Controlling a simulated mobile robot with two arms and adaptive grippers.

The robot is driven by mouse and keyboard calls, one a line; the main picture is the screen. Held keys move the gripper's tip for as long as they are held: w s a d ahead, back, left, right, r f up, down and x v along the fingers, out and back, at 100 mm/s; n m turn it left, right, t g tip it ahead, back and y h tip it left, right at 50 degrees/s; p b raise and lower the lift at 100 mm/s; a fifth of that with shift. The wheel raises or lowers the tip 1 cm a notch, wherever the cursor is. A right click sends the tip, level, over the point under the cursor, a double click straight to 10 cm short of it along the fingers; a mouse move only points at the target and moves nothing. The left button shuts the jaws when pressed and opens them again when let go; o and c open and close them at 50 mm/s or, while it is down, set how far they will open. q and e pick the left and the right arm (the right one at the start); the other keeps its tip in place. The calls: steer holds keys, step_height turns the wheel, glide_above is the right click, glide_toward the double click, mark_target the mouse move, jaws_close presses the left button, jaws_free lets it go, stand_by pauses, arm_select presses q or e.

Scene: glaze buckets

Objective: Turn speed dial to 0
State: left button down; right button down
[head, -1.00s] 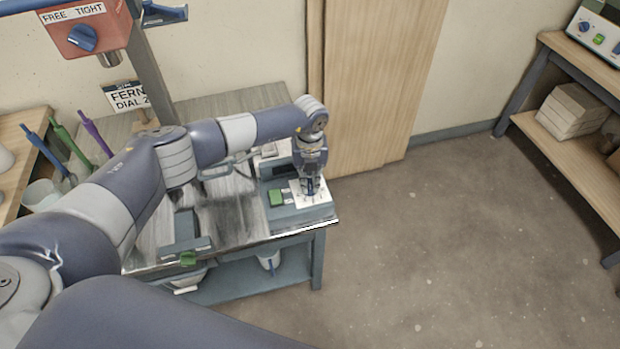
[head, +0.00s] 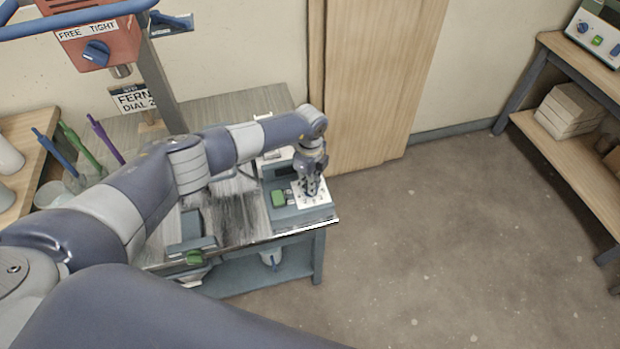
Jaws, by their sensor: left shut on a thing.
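The control box (head: 318,217) stands at the right front corner of the metal-topped table. It has a green button (head: 278,198) and a white dial plate (head: 322,200) with small dark marks around its middle. My left gripper (head: 311,192) points down at the middle of this plate and is shut on the speed dial there. The gripper hides the dial, so I cannot read its setting. My right gripper is not in view.
A red mixer head (head: 80,40) with a blue FREE/TIGHT knob (head: 96,51) stands at the left back beside a sign (head: 132,99). Several coloured tools stand at the left. A wooden panel (head: 370,80) rises behind the table. The floor to the right is clear.

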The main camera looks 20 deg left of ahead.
arm_select(q)
steer(key=n+p, duration=0.1)
steer(key=n, duration=0.2)
steer(key=n+p, duration=0.1)
steer(key=shift+r+p, duration=0.25)
steer(key=shift+p, duration=0.05)
steer(key=shift+f+n+p, duration=0.1)
steer(key=shift+n+p, duration=0.75)
steer(key=shift+n, duration=0.75)
steer(key=c, duration=1.6)
jaws_free()
steer(key=shift+f, duration=0.1)
steer(key=shift+c, duration=0.2)
step_height(320, 180, up, 12)
